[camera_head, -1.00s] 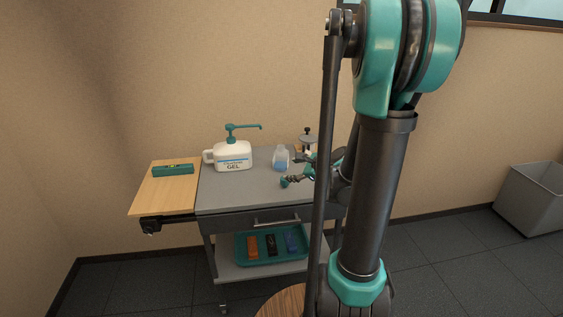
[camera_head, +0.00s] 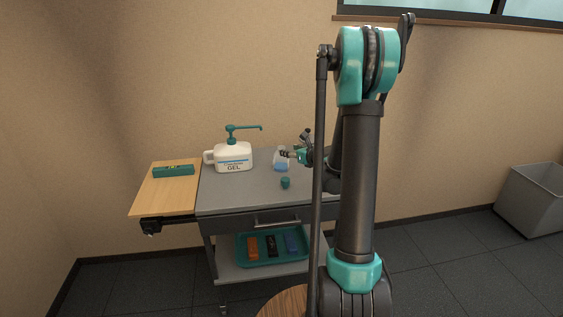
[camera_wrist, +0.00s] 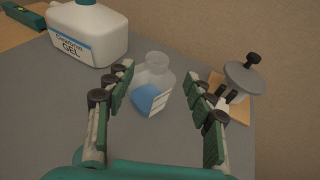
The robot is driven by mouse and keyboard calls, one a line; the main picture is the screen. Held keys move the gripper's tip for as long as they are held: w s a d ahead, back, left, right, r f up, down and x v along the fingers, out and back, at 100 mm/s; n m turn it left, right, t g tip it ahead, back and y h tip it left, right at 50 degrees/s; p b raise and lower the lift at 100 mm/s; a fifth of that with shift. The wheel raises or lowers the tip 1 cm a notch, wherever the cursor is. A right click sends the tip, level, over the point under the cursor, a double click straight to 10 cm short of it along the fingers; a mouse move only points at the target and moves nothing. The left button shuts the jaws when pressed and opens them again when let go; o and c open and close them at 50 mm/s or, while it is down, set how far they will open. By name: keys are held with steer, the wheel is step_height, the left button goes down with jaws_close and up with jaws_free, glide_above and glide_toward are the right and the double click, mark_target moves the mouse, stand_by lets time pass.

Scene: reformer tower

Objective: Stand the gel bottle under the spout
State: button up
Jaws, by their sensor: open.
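In the head view my gripper (camera_head: 294,154) partly covers the bottle.
A grey clamp-like device (camera_wrist: 240,80) is right of the bottle. A teal level (camera_head: 173,170) rests on the wooden side leaf (camera_head: 155,197). A teal tray (camera_head: 243,255) sits on the lower shelf.

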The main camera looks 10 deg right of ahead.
mark_target(284, 148)
steer(key=x, duration=0.5)
steer(key=shift+w+a, duration=0.25)
steer(key=shift+a, duration=0.15)
steer(key=shift+w+a+f, duration=0.1)
steer(key=shift+w+f, duration=0.05)
steer(key=shift+w, duration=0.3)
steer(key=shift+c, duration=0.4)
jaws_close()
